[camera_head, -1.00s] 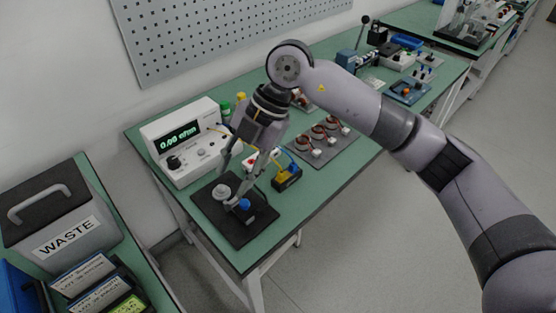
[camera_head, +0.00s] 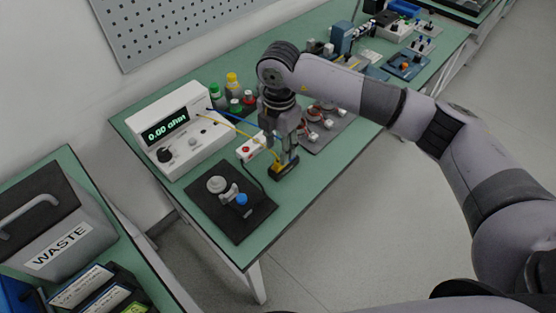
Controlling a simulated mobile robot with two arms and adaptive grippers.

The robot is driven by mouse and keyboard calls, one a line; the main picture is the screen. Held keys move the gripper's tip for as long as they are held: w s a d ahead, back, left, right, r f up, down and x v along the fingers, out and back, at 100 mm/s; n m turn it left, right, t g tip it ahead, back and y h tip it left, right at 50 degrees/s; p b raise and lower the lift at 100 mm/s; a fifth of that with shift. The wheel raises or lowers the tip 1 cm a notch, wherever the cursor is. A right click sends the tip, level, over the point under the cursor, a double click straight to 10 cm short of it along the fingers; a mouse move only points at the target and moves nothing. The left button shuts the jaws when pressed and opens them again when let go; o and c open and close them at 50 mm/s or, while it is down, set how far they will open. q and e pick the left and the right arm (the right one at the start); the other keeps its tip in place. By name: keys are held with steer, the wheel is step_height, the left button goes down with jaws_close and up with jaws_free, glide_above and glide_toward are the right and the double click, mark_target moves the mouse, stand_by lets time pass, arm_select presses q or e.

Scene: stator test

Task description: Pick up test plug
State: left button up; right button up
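The test plug seems to be the yellow piece (camera_head: 277,166) at a small black and yellow block (camera_head: 286,173) near the table's front edge. Yellow and blue leads run toward it from the ohm meter (camera_head: 178,130), which reads 0.00. My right gripper (camera_head: 284,160) points down right over the block, its fingers at the plug and hiding much of it. Whether the fingers are closed on the plug, I cannot tell. My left gripper is not in view.
A black plate (camera_head: 250,222) with a grey disc and a blue knob (camera_head: 241,199) lies to the left. A red-buttoned white box (camera_head: 250,149), bottles (camera_head: 232,84) and a tray of stators (camera_head: 335,132) are close by. A waste bin (camera_head: 60,247) stands at far left.

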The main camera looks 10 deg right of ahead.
mark_target(278, 160)
steer(key=shift+f, duration=0.5)
step_height(278, 160, down, 4)
steer(key=shift+a+r+p, duration=0.1)
steer(key=shift+r+p, duration=0.05)
steer(key=shift+p, duration=0.75)
steer(key=shift+f, duration=0.5)
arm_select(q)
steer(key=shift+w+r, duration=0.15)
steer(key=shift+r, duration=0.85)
arm_select(e)
jaws_close()
